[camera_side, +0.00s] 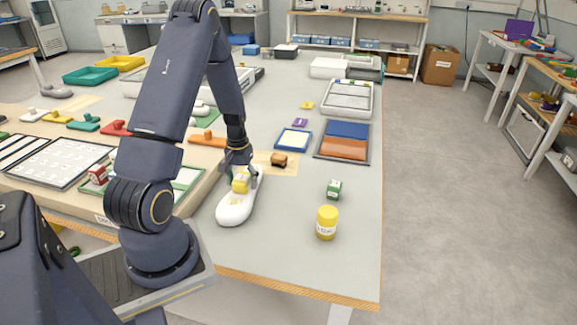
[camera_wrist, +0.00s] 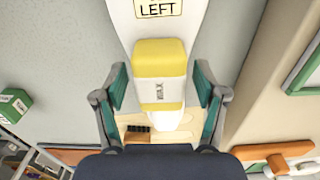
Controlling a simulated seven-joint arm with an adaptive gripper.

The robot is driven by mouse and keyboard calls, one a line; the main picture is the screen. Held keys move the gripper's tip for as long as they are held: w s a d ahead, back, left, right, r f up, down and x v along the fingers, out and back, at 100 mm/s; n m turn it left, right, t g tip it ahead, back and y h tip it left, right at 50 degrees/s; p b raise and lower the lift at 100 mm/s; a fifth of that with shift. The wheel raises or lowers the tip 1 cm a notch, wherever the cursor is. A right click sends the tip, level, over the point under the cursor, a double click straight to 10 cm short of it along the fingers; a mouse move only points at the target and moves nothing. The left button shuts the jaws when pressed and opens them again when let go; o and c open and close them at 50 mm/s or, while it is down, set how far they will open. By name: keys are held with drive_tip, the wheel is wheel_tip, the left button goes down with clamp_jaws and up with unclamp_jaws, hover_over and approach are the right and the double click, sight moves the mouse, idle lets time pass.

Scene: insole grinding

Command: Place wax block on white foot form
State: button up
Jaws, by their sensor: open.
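The white foot form (camera_side: 235,208) lies on the grey table in front of my arm. It also shows in the wrist view with a yellow label reading "LEFT" (camera_wrist: 158,7). The yellow wax block (camera_side: 240,183) rests on the foot form. In the wrist view the block (camera_wrist: 160,60) has a white band marked "WAX" and sits over the form's narrower part. My gripper (camera_wrist: 162,88) is open, its two teal fingers on either side of the block with visible gaps. In the side view my gripper (camera_side: 240,178) is low, right at the block.
A yellow jar (camera_side: 327,223) and a small green box (camera_side: 334,189) stand to the right. A brown brush-like block (camera_side: 279,160) lies behind the form. Blue and orange pads (camera_side: 345,140) lie farther back. The table's front right is mostly clear.

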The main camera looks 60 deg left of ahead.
sight(242, 177)
wheel_tip(242, 177, up, 12)
drive_tip(key=w+d+r+m+t, duration=0.2)
drive_tip(key=w+d+r+m, duration=0.15)
drive_tip(key=d+r, duration=0.85)
drive_tip(key=s+d+r+m+t, duration=0.1)
drive_tip(key=s+d, duration=0.3)
drive_tip(key=d, duration=0.4)
drive_tip(key=s+d+r+m+t, duration=0.2)
drive_tip(key=s+d+r+m, duration=0.2)
drive_tip(key=d, duration=0.4)
drive_tip(key=shift+s+r+t, duration=0.25)
drive_tip(key=shift+s+t, duration=0.05)
drive_tip(key=shift+s, duration=0.4)
